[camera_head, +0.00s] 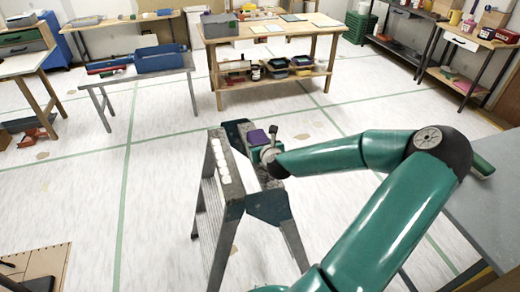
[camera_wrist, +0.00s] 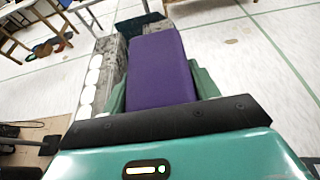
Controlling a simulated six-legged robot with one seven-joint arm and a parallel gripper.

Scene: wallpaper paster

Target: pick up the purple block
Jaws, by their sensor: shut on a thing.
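The purple block (camera_head: 257,137) shows at the end of my green arm, at the top of a grey step ladder. In the wrist view the purple block (camera_wrist: 161,68) fills the space between the green fingers of my gripper (camera_wrist: 160,85). The gripper is shut on it. In the head view my gripper (camera_head: 262,150) is small and partly hidden by my wrist. The ladder top (camera_wrist: 112,62) lies beneath and beside the block in the wrist view. I cannot tell whether the block still touches it.
The ladder (camera_head: 226,180) stands on the pale floor, with white round pads along its top rail. A wooden workbench (camera_head: 270,30) and a grey table with a blue toolbox (camera_head: 162,58) stand behind. A grey table (camera_head: 490,205) is at the right. Open floor surrounds the ladder.

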